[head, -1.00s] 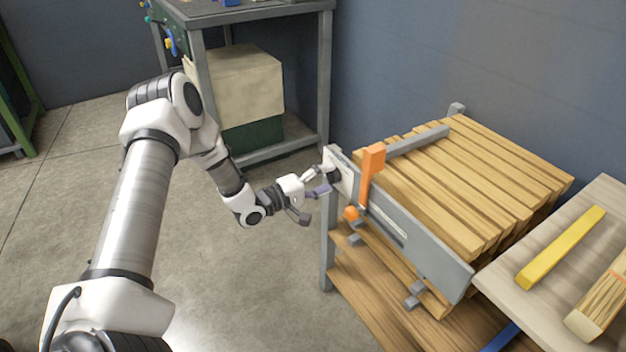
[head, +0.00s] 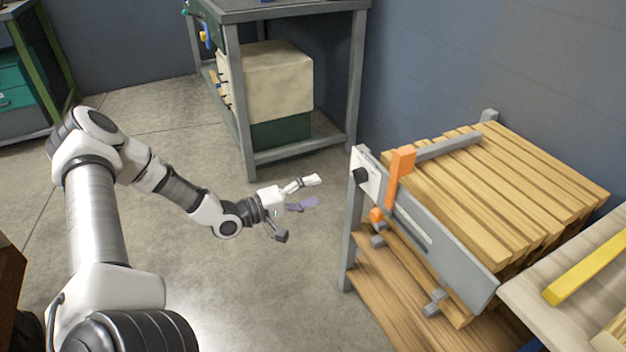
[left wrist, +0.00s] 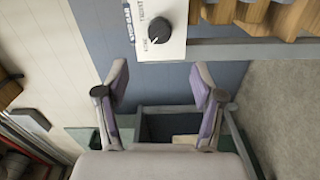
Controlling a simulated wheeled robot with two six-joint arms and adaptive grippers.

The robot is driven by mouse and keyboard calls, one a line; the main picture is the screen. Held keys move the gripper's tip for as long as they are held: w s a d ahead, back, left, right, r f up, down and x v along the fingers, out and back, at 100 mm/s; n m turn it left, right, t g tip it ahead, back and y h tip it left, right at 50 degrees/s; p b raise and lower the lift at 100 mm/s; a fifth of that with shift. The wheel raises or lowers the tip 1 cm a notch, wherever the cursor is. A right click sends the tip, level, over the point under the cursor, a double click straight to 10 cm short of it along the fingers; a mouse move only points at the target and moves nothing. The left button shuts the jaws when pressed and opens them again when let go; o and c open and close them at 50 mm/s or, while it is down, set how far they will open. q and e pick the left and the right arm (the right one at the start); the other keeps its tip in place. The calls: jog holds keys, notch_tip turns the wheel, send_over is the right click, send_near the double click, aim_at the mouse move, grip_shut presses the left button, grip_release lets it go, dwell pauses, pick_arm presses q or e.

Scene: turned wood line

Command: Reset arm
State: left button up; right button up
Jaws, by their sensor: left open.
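My left arm comes in from the left in the head view. Its gripper (head: 308,192) is open and empty, held in the air left of the wood rack. The left wrist view shows its two spread fingers (left wrist: 158,95) with nothing between them. A black knob (head: 361,175) on a white plate (head: 369,165) sits at the rack's near left corner, apart from the fingers. The knob also shows in the left wrist view (left wrist: 159,30), with lettering around it. My right gripper is not in either view.
The rack holds several wooden slats (head: 500,190) behind a grey front bar (head: 450,240). An orange lever (head: 400,178) stands beside the plate. A board with a yellow bar (head: 585,266) is at the right. A grey metal bench (head: 245,110) stands behind. The floor left of the rack is clear.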

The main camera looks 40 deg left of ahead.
pick_arm(q)
jog(key=s+d+f+m+g+h, duration=0.1)
jog(key=s+d+f+m+g, duration=0.15)
jog(key=d+f+g, duration=0.55)
jog(key=s+d+f+m+g, duration=0.1)
jog(key=s+d+f+m, duration=0.15)
jog(key=d+f, duration=0.65)
jog(key=s+d+f+m+g+y, duration=0.1)
jog(key=s+d+f+g+y, duration=0.15)
jog(key=s, duration=0.35)
jog(key=s+d+f+m+g+y, duration=0.1)
jog(key=s+d+f+g, duration=0.2)
jog(key=s, duration=0.4)
jog(key=s+a+m+g+y, duration=0.2)
jog(key=s+a+m+y, duration=0.2)
jog(key=s, duration=0.4)
notch_tip(320, 180, up, 24)
jog(key=m+p, duration=0.1)
jog(key=p, duration=2.2)
jog(key=shift+f, duration=0.15)
